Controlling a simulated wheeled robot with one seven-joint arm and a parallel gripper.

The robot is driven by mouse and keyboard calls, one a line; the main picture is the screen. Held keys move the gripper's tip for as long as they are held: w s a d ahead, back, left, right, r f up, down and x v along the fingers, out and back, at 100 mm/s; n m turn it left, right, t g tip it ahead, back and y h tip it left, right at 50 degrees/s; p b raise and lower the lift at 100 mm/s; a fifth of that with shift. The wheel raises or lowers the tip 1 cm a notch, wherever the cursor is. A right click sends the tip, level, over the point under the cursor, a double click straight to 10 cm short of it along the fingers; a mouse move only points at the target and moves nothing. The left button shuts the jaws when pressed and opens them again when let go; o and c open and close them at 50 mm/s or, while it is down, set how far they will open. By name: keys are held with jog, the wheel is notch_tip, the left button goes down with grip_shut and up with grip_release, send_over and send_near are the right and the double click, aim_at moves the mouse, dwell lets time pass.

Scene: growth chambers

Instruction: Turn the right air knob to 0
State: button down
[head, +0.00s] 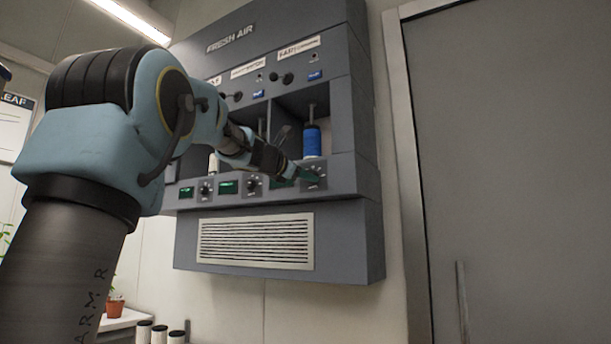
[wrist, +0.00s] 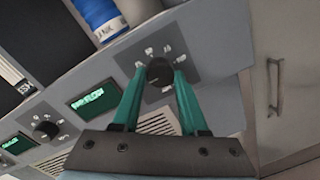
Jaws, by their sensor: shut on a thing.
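The right air knob (wrist: 160,72) is a round black dial on a grey plate with white marks around it, seen in the wrist view. My gripper (wrist: 156,80) has its two green fingers on either side of the knob and is shut on it. In the head view my gripper (head: 297,172) reaches the right end of the panel's lower ledge and largely hides this knob. The number the knob points to is too small to read. A small green-lit display (wrist: 93,95) sits left of the knob; its text is not clearly legible.
The grey FRESH AIR unit (head: 345,186) hangs on the wall. A blue spool-like cylinder (head: 312,141) stands in the bay above the knob. Another black knob (wrist: 46,131) lies to the left. A vent grille (head: 256,242) is below. A grey door (head: 520,150) is at the right.

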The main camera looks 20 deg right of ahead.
jog(key=shift+c, duration=2.2)
grip_release()
jog(key=b+v, duration=0.3)
jog(key=v, duration=0.7)
jog(key=shift+s+a, duration=0.25)
jog(key=shift+a, duration=0.05)
jog(key=shift+f, duration=0.2)
jog(key=s+a+f+m+g+y+p, duration=0.1)
jog(key=a+f+m+g+y+p, duration=0.25)
jog(key=f, duration=1.25)
jog(key=a+f+m+g+y+p, duration=0.15)
jog(key=a+f+m+y, duration=0.45)
jog(key=f, duration=1)
jog(key=s+a+f+m+g+y+p, duration=0.2)
jog(key=s+a+f+m, duration=0.3)
jog(key=s+f, duration=0.4)
jog(key=s+a+f+m+g+y+p, duration=0.2)
jog(key=s+a+f+m, duration=0.4)
jog(key=s+f, duration=0.3)
jog(key=shift+s+a+g, duration=0.25)
jog(key=shift+a+g, duration=0.25)
jog(key=shift+a, duration=0.3)
